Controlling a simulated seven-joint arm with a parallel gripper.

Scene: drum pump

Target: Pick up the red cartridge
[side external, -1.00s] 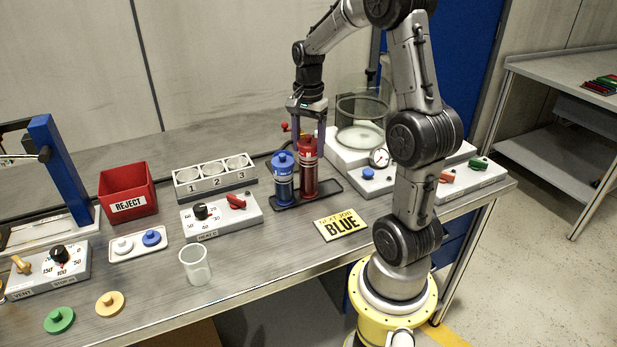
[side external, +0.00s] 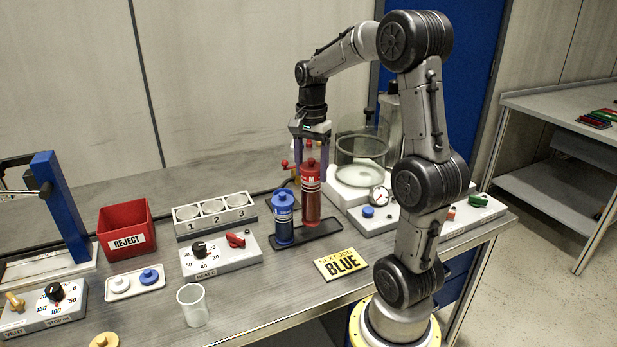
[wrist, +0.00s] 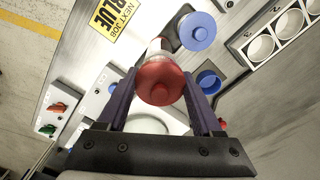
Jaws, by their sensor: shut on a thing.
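The red cartridge (side external: 311,203) is upright between the fingers of my gripper (side external: 310,165), which is shut on its upper part. Its lower end looks a little above the dark tray (side external: 328,228). In the wrist view the round red top of the cartridge (wrist: 160,83) sits between the two purple fingers. The blue cartridge (side external: 284,222) stands upright in the tray, just left of and in front of the red one. Its blue cap (wrist: 197,31) shows beyond the red top in the wrist view.
A glass chamber (side external: 361,150) with a gauge (side external: 380,196) stands close right. A three-hole block (side external: 215,214), a knob box (side external: 221,254) and a red reject bin (side external: 126,232) are on the left. A "BLUE" sign (side external: 341,264) lies in front. A clear cup (side external: 193,305) stands near the front edge.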

